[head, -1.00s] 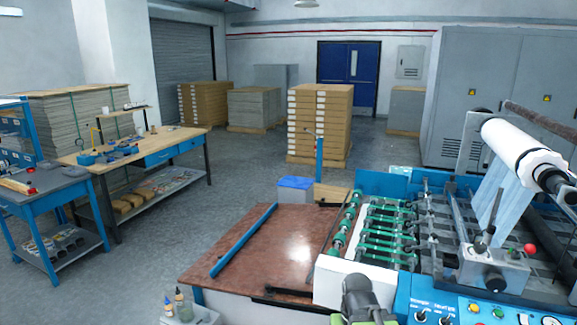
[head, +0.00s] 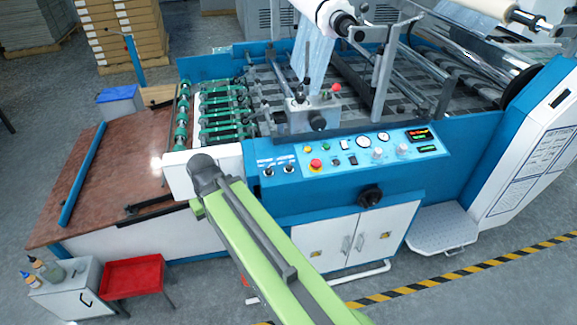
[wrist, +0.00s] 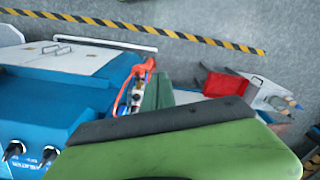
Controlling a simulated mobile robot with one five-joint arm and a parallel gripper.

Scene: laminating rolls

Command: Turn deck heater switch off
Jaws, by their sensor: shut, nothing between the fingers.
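Two small toggle switches, the left one (head: 267,171) and the right one (head: 290,169), sit at the left end of the blue control panel (head: 345,172). Their labels are too small to read in the head view, so I cannot tell which is the deck heater switch or its position. Two dark switches also show at the lower left of the wrist view, one at the edge (wrist: 14,150) and one beside it (wrist: 44,160). My green arm reaches up to the left of the panel. My gripper's fingers are not visible in either view.
Right of the switches are a red button (head: 316,163), gauges and knobs. A large black knob (head: 370,196) projects below the panel. A red tray (head: 133,277) stands at lower left. A step plate (head: 442,229) is at right. Striped tape (head: 470,264) crosses the open floor.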

